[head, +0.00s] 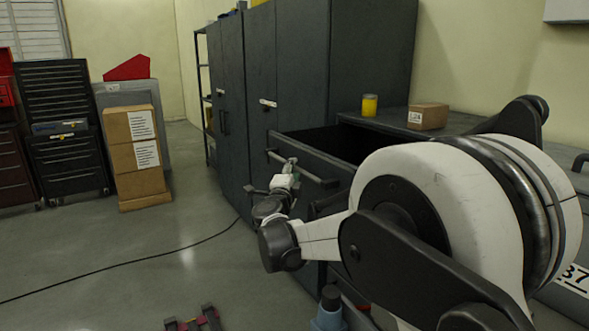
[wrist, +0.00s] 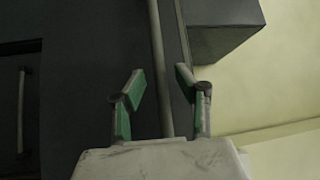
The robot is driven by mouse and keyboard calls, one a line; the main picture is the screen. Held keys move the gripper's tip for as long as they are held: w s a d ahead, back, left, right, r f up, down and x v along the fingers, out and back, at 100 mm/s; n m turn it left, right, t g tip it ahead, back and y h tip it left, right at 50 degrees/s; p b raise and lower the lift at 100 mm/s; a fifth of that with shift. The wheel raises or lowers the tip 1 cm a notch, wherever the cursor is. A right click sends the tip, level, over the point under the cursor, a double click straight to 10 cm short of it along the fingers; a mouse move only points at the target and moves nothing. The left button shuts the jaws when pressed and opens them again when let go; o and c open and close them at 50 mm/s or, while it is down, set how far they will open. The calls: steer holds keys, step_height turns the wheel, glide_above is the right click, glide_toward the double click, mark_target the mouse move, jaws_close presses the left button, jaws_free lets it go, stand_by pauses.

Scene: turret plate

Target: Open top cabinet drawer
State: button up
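The top drawer (head: 338,172) of the dark grey low cabinet stands pulled out, with its dark inside showing behind the front panel. Its long bar handle (head: 314,176) runs across the front and also shows upright in the wrist view (wrist: 157,45). My gripper (head: 291,164) is at the left part of this handle. In the wrist view, the two green-padded fingers of my gripper (wrist: 159,74) are spread, one on each side of the bar, with gaps visible between pads and bar. My arm hides the lower and right parts of the cabinet.
A yellow can (head: 369,104) and a small cardboard box (head: 428,117) stand on the cabinet top (head: 385,122). Tall dark lockers (head: 290,70) rise behind. Stacked cartons (head: 135,155) and a black tool chest (head: 65,130) stand left.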

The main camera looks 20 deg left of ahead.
steer(key=s+d+f, duration=0.1)
steer(key=s, duration=0.9)
steer(key=shift+d+f, duration=0.2)
steer(key=shift+w, duration=0.1)
